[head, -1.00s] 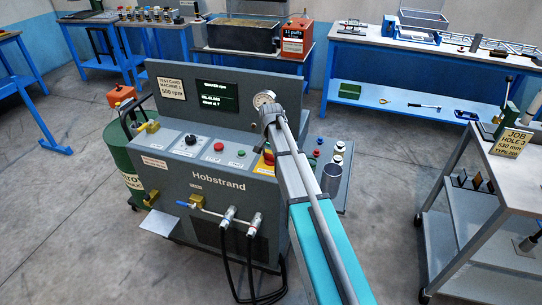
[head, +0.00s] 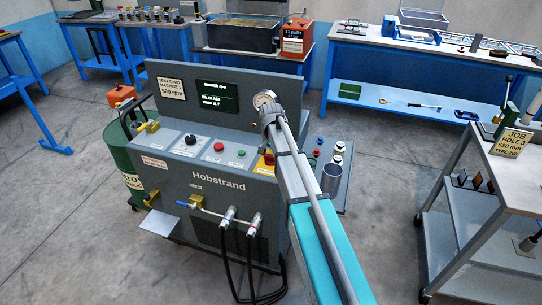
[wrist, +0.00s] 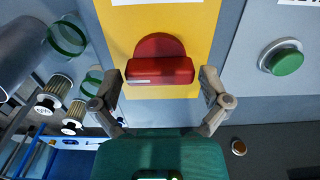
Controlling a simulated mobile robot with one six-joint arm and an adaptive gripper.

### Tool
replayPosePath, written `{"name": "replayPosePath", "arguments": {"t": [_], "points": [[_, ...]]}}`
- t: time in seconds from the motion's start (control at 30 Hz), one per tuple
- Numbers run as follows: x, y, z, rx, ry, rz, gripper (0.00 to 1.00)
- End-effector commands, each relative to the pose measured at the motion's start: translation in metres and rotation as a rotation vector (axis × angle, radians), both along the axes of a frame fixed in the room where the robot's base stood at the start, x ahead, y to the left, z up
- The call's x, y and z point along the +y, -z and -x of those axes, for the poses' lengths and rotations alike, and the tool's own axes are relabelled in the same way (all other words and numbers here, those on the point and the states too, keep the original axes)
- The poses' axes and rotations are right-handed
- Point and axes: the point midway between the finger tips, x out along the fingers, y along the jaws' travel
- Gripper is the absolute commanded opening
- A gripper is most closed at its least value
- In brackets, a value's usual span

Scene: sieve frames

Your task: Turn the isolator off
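The isolator has a red handle (wrist: 160,71) on a yellow plate (wrist: 195,18). In the wrist view the handle lies crosswise in the picture. My gripper (wrist: 164,80) is open, with one finger near each end of the handle. There is a small gap at the right finger; the left finger is very close to the handle, and I cannot tell whether it touches. In the head view part of the yellow plate (head: 261,166) shows on the front panel of the grey Hobstrand machine (head: 215,207), but my arm hides most of the isolator.
A green button (wrist: 286,60) sits right of the isolator in the wrist view. The panel also has a red button (head: 219,146) and a black knob (head: 190,139). A gauge (head: 264,98) stands close by my wrist. A metal cup (head: 331,179) stands to the right.

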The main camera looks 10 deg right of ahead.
Motion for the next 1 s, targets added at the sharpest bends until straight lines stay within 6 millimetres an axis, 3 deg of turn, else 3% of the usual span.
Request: {"name": "replayPosePath", "arguments": {"t": [0.57,1.0], "points": [[-0.0001,0.0000,0.0000,0.000,0.036,0.000,1.00],[-0.0001,0.0000,0.0000,0.000,0.273,0.000,1.00]]}}
